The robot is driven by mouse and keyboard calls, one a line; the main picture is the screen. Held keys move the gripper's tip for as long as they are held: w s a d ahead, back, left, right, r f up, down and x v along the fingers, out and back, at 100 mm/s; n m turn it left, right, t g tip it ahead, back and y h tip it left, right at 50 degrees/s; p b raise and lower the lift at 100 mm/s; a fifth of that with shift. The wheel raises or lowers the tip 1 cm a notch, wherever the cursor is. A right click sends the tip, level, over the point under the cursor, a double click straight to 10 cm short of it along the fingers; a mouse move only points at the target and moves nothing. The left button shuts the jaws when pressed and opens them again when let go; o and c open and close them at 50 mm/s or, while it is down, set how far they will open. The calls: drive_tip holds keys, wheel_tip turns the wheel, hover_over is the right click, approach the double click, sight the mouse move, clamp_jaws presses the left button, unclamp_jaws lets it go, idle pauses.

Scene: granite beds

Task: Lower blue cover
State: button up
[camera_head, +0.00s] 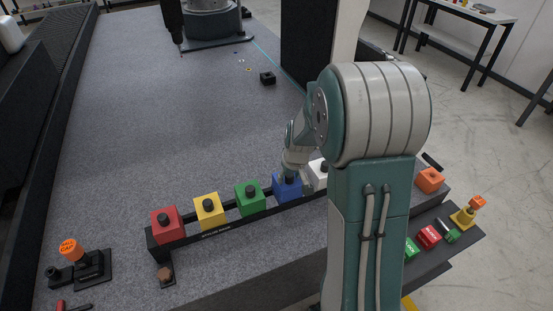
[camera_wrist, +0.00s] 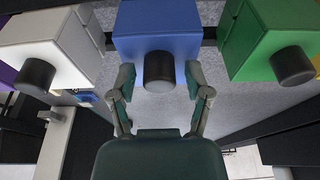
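The blue cover (camera_head: 284,189) is a box with a black knob, in a row of coloured covers on a long black rack (camera_head: 200,238). In the wrist view the blue cover (camera_wrist: 156,32) is at top centre, its black knob (camera_wrist: 159,72) facing the camera. My gripper (camera_wrist: 160,79) is open, with one finger on each side of the knob and a gap to it on both sides. In the head view my gripper (camera_head: 291,174) is right at the top of the blue cover and partly hides it; the fingertips are too small to tell there.
The green cover (camera_head: 250,197) and white cover (camera_head: 318,174) flank the blue one closely. Yellow (camera_head: 209,210) and red (camera_head: 167,224) covers stand farther left. An orange knob (camera_head: 70,249) is at lower left. The grey granite bed (camera_head: 150,120) behind the row is mostly clear.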

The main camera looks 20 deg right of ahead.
sight(291, 185)
drive_tip(key=shift+v, duration=3.05)
drive_tip(key=shift+r, duration=0.3)
drive_tip(key=v, duration=1.1)
drive_tip(key=s+a+r+t, duration=0.1)
drive_tip(key=s+a, duration=0.5)
drive_tip(key=s, duration=0.3)
drive_tip(key=s+a+r+t, duration=0.1)
drive_tip(key=s+a+r, duration=0.1)
drive_tip(key=s+a, duration=0.4)
drive_tip(key=s, duration=0.4)
drive_tip(key=shift+a+t, duration=0.15)
drive_tip(key=shift+t, duration=0.25)
drive_tip(key=shift+r, duration=0.15)
